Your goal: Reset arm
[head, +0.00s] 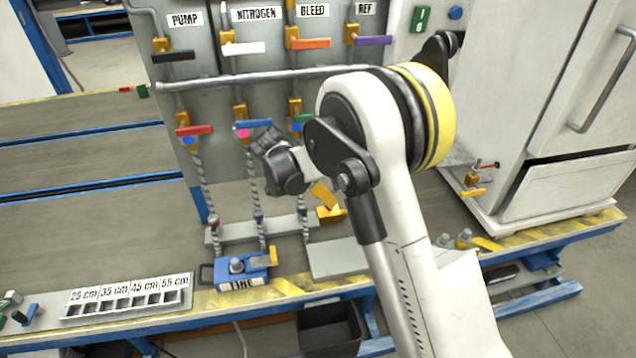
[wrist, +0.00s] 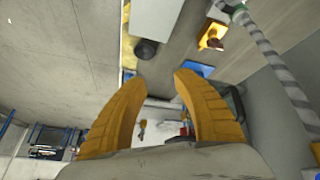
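My arm rises from the lower right of the head view and bends over the bench. My gripper (head: 324,194) points down and right in front of the valve panel (head: 225,175), partly hidden by my arm. In the wrist view my gripper (wrist: 161,78) shows two orange fingers spread apart with nothing between them. It is open and empty.
Valves with coloured handles, such as the red handle (head: 194,130), and striped hoses (head: 200,185) are close to my gripper. A blue LINE block (head: 237,268) and a length tray (head: 125,296) sit near the front edge. A white cabinet (head: 560,90) stands right.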

